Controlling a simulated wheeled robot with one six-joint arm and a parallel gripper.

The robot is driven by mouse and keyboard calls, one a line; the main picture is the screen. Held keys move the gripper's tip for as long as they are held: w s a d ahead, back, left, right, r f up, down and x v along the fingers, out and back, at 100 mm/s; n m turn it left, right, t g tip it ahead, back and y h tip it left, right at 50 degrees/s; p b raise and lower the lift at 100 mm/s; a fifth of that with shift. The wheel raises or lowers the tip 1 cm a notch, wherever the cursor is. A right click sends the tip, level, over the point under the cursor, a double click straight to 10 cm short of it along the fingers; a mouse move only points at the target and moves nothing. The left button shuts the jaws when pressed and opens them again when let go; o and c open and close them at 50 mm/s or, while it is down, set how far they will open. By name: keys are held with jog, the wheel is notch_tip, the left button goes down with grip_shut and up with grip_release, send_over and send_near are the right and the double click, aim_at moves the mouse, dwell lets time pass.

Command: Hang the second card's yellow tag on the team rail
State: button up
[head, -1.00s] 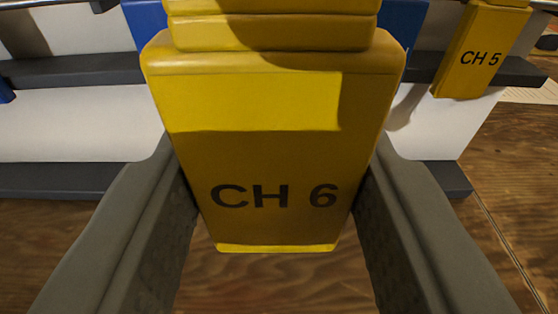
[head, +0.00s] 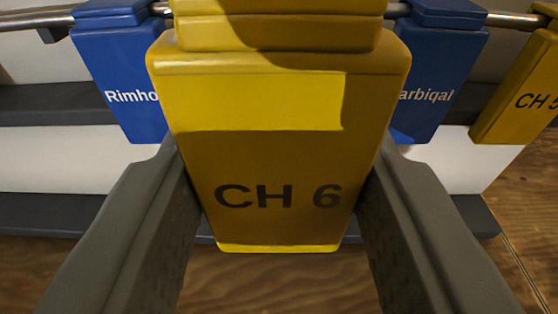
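A yellow tag lettered "CH 6" (head: 265,165) is held between the two fingers of my gripper (head: 277,205), in the middle of the head view. Its stepped top runs past the upper edge of the view. Behind it is a metal rail (head: 505,20). A blue tag reading "Rimho…" (head: 125,75) hangs there on the left, partly covered. Another blue tag ending "…arbiqal" (head: 435,75) hangs on the right, its first letters hidden. A yellow tag "CH 5" (head: 520,95) hangs at the right edge. The held tag hides the rail between the blue tags.
Behind the tags is a white board (head: 70,168) with dark grey strips (head: 50,213). A brown wooden surface (head: 90,275) lies below and at the right. The space directly under the held tag looks clear.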

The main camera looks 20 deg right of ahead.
jog(key=x, duration=0.7)
jog(key=shift+w+f, duration=0.25)
dwell(0.8)
jog(key=shift+d, duration=0.1)
jog(key=o, duration=1)
jog(key=shift+s, duration=0.1)
